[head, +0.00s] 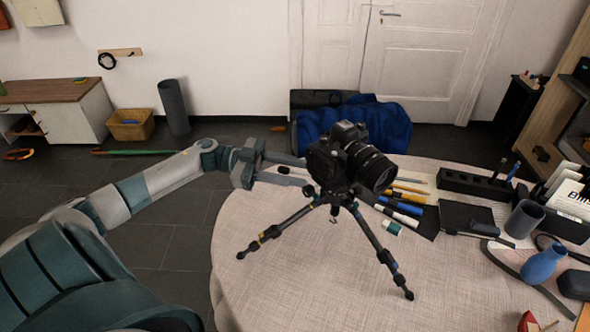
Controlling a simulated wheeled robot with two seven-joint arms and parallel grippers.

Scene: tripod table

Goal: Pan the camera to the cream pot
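A black camera (345,158) with a large lens stands on a small black tripod (270,234) on the round table. Its lens points to the right and toward the near side. My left gripper (306,172) is at the camera's left side, its two fingers spread apart and pointing at the camera. A small dark piece (283,170), perhaps the end of the tripod's pan handle, shows between the fingers; I cannot tell whether they touch it. I see no cream pot in this view. My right gripper is out of view.
The round table (300,285) has a light cloth, bare at the front. On its right are pens (405,198), a black holder (475,185), a grey cup (524,219) and a blue vase (543,264). A chair with blue cloth (385,120) stands behind.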

